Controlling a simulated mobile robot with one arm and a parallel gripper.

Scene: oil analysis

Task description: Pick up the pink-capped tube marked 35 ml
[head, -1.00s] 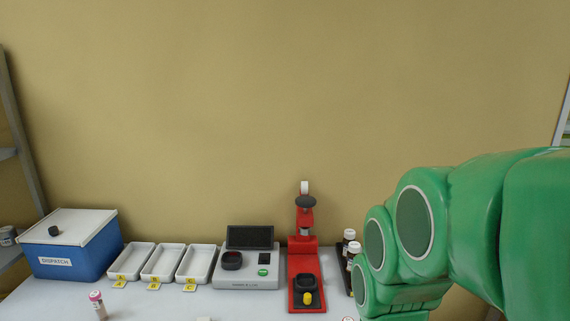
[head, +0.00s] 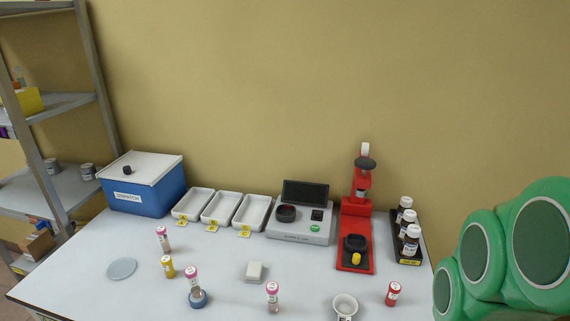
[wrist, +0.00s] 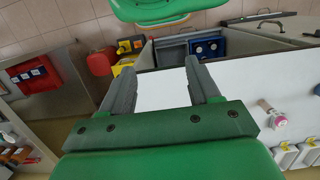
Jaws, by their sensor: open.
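Three pink-capped tubes stand on the white bench in the head view: one at the back left (head: 162,240), one in or at a blue ring-shaped base (head: 198,298) at front left (head: 193,280), and one at front centre (head: 272,298). Their labels are too small to read, so I cannot tell which is marked 35 ml. In the wrist view, one pink-capped tube (wrist: 272,115) shows at the right, away from the fingers. My gripper (wrist: 160,68) is open and empty. The head view shows my green arm at the right but not the fingers.
A yellow-capped tube (head: 167,267), red-capped tube (head: 393,293), white block (head: 255,271), grey disc (head: 121,268) and white bowl (head: 345,305) are on the bench. Behind are a blue dispatch box (head: 150,197), white trays (head: 252,213), an analyser (head: 302,222), a red stand (head: 355,240) and a bottle rack (head: 408,245).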

